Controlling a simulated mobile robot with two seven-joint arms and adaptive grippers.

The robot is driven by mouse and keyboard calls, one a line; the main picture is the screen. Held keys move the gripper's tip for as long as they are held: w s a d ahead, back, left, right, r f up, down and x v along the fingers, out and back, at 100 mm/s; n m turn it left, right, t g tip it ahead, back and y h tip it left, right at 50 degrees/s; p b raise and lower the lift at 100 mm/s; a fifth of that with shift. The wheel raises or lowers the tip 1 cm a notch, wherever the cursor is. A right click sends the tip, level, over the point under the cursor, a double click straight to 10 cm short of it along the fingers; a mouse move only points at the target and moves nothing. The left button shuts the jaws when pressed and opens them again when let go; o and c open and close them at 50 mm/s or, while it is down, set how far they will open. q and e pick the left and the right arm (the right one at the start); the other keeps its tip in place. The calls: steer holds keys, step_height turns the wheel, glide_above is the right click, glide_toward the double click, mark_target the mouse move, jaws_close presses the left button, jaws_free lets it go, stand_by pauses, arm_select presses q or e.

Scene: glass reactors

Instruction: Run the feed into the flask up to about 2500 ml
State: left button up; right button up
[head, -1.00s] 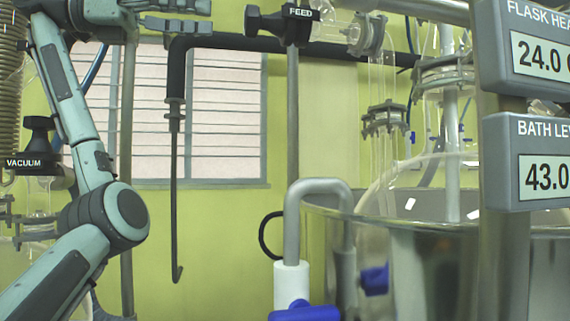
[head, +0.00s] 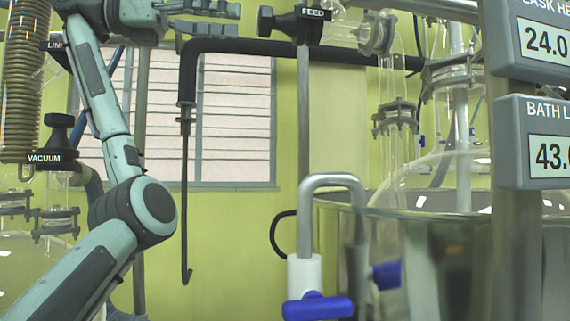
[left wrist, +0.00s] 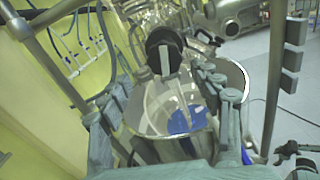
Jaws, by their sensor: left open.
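The feed valve (head: 290,22) has a black handle and a FEED label, on the pipework above the bath at the top of the head view. My left gripper (head: 238,20) is open and empty. Its fingers point right toward the feed handle, with a small gap in the picture. In the left wrist view the black knob (left wrist: 163,42) shows beyond and between the spread fingers of my left gripper (left wrist: 165,85). The clear glass flask (head: 440,175) sits in the metal bath (head: 335,215), partly hidden by the displays. Its liquid level cannot be read. My right gripper is not in view.
The flask heat display (head: 545,42) reads 24.0; the bath display (head: 548,155) is cut off at 43. A vacuum valve (head: 55,140) stands at left. A black pipe (head: 240,45) runs behind my gripper. A blue-handled tap (head: 317,306) is at the bath's front.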

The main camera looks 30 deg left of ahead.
arm_select(q)
steer(key=w+f+y, duration=0.5)
steer(key=w+f, duration=1.8)
steer(key=f, duration=0.1)
steer(key=shift+d+m+t+p, duration=0.25)
steer(key=shift+m+t+p, duration=0.05)
steer(key=shift+p, duration=0.15)
stand_by(0.3)
